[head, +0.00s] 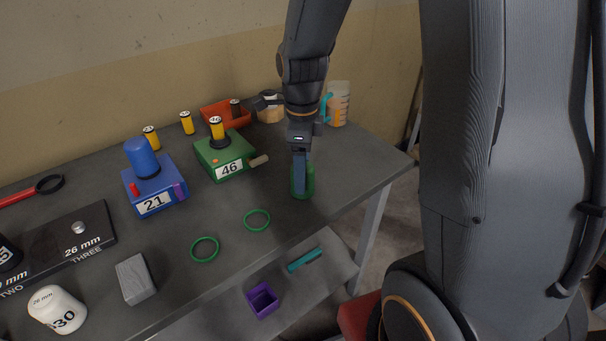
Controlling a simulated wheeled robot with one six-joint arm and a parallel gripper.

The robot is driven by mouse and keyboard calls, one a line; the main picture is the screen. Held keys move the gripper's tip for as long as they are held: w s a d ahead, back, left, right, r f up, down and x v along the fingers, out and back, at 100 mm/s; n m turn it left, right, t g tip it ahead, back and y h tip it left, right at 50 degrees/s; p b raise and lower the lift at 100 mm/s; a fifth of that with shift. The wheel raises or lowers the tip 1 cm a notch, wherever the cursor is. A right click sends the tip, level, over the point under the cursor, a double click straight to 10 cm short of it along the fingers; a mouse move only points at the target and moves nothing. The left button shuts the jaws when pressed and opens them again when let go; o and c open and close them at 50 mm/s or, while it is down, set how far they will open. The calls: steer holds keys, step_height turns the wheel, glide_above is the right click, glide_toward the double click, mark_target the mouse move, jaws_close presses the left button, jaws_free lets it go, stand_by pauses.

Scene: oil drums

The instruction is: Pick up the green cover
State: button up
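A green upright piece (311,182), which looks like the green cover, stands near the right part of the grey table. My gripper (300,190) points straight down at it from above. One blue-grey finger lies in front of the green piece and hides its middle; green shows on both sides and below. The other finger is hidden, so I cannot tell whether the gripper is open or shut on the piece. The piece's base appears to be at table height.
A green box marked 46 (218,160) stands left of my gripper, with a blue box marked 21 (152,204) farther left. Two green rings (205,260) lie near the front edge. An orange-marked mug (340,104) and a red tray (213,113) stand behind.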

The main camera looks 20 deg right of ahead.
steer(key=shift+d+f+p, duration=0.1)
steer(key=shift+f+p, duration=0.2)
steer(key=shift+f, duration=1.2)
steer(key=c, duration=1.2)
steer(key=shift+c, duration=0.2)
steer(key=shift+r, duration=0.15)
